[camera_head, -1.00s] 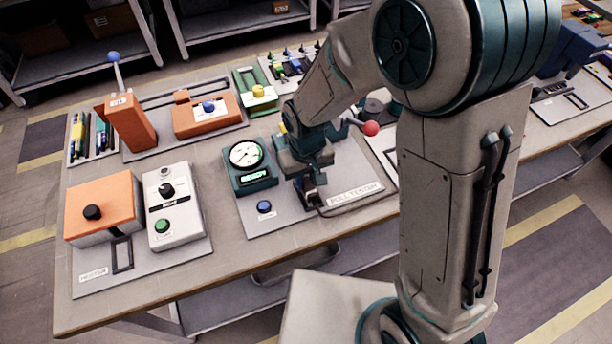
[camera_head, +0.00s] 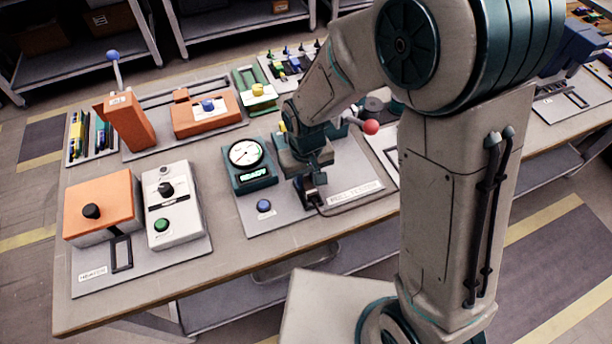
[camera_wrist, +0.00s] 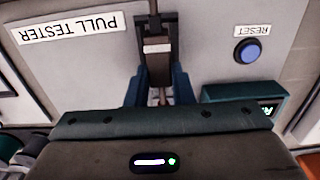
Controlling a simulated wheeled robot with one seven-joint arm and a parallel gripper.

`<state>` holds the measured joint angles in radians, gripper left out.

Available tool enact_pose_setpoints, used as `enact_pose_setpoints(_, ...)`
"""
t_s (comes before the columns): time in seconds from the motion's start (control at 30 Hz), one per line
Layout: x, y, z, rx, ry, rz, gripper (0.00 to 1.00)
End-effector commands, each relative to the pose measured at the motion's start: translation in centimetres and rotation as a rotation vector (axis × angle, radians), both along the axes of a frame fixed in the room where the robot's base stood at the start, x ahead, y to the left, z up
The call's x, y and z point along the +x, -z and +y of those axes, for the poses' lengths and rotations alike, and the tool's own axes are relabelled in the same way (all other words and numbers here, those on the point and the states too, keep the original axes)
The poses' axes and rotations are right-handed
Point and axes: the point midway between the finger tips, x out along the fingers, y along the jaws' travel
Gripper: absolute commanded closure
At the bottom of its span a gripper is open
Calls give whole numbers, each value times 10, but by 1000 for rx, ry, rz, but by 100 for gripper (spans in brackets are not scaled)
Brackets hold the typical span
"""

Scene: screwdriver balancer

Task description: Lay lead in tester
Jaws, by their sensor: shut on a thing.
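The pull tester is a grey plate (camera_head: 285,222) with a round dial (camera_head: 246,154), a lit display (camera_head: 253,176) and a blue reset button (camera_head: 264,206). The plate also shows in the wrist view (camera_wrist: 205,45). My gripper (camera_wrist: 157,92) points down over the plate and is shut at the tester's dark fixture (camera_wrist: 156,68). It is shut on the lead, mostly hidden between the fingers. A thin dark line, apparently the lead (camera_head: 345,207), runs right from the fixture along the plate's front. I cannot tell how the lead sits in the fixture.
The heater station with an orange box (camera_head: 103,205) and a white control box (camera_head: 174,206) stands to the left. Orange fixtures (camera_head: 207,117) and a tray of tools (camera_head: 90,138) are behind. A red-knobbed lever (camera_head: 371,127) is close right of my wrist. Bare tabletop lies in front.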

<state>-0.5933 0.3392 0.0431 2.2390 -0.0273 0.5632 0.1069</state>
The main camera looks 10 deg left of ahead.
Motion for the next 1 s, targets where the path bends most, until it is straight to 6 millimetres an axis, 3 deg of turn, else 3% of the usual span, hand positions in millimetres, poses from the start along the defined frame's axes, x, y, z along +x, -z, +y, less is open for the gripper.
enact_pose_setpoints(0.93, 0, 11, 0, 0, 0, 0, 99)
enact_pose_setpoints(0.97, 0, 11, 0, 0, 0, 0, 76)
enact_pose_setpoints(1.0, 0, 11, 0, 0, 0, 0, 65)
